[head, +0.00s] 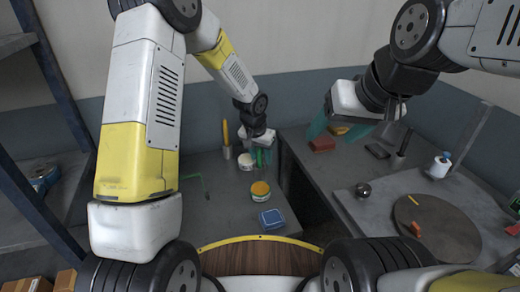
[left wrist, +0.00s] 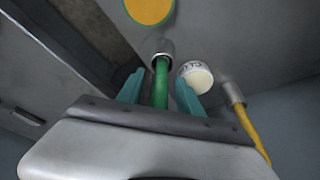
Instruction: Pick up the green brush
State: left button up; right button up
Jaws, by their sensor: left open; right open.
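The green brush (left wrist: 160,90) stands in a metal cup (left wrist: 159,48) in the left wrist view, its green handle pointing toward my gripper. My left gripper (left wrist: 160,78) is open, with one teal finger on each side of the handle. The handle lies between the fingers; I cannot tell whether either touches it. In the head view, my left gripper (head: 261,154) is over the back of the left bench, with the green brush (head: 259,158) partly hidden by it. The brush's lower end is hidden in the cup. My right gripper (head: 338,128) is open and empty above the right bench.
A yellow-handled tool (head: 226,132) stands in another cup left of the brush. A white jar (head: 245,161), an orange-lidded jar (head: 260,189) and a blue container (head: 271,218) are close by. A green bent tool (head: 203,184) lies leftward. A dark red block (head: 321,145) lies on the right bench.

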pick_arm(q)
grip_shut()
jog(key=shift+r, duration=0.15)
notch_tip(320, 180, up, 10)
jog(key=shift+f, duration=0.1)
dwell(0.4)
